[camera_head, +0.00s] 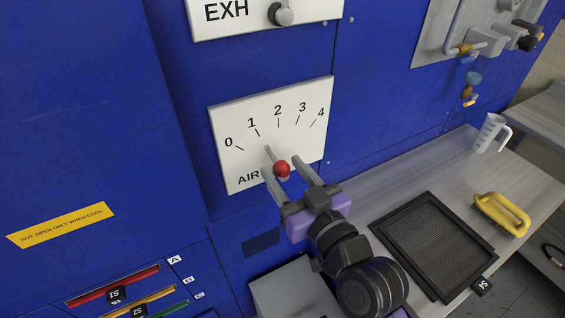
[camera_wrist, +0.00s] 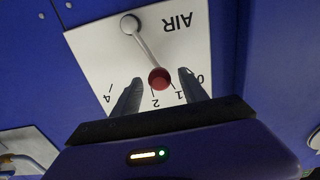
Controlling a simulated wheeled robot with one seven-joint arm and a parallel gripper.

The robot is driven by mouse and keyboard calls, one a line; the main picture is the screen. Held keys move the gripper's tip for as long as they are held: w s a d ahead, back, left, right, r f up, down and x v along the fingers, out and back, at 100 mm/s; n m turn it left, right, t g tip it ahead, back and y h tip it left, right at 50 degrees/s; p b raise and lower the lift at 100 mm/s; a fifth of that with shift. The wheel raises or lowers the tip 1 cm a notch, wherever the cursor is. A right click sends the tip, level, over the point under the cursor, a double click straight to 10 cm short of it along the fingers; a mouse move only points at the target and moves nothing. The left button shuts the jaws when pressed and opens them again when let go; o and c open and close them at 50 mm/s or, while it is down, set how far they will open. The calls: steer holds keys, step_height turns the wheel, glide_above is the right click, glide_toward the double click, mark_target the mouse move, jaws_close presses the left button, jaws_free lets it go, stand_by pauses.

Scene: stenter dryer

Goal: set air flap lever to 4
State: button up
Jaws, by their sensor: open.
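The air flap lever has a thin grey rod and a red ball knob (camera_head: 281,169). It is mounted on a white dial plate (camera_head: 235,178) marked 0 to 4 and AIR. The knob also shows in the wrist view (camera_wrist: 159,78), where the dial is upside down. The lever points around 1 to 2; the exact reading is unclear. My gripper (camera_head: 282,165) is open, with one finger on each side of the knob. In the wrist view, gaps show between the knob and both fingers (camera_wrist: 160,76). The 3 is hidden there behind the left finger.
A second plate marked EXH (camera_head: 240,18) with a grey knob is above. Below right is a grey bench (camera_head: 395,190) with a black framed mesh filter (camera_head: 432,245), a yellow handle (camera_head: 502,214) and a measuring jug (camera_head: 489,133). The blue panel right of the dial is clear.

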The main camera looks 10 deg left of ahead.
steer(key=shift+w+a, duration=0.4)
steer(key=shift+w, duration=0.15)
jaws_close()
stand_by(1.1)
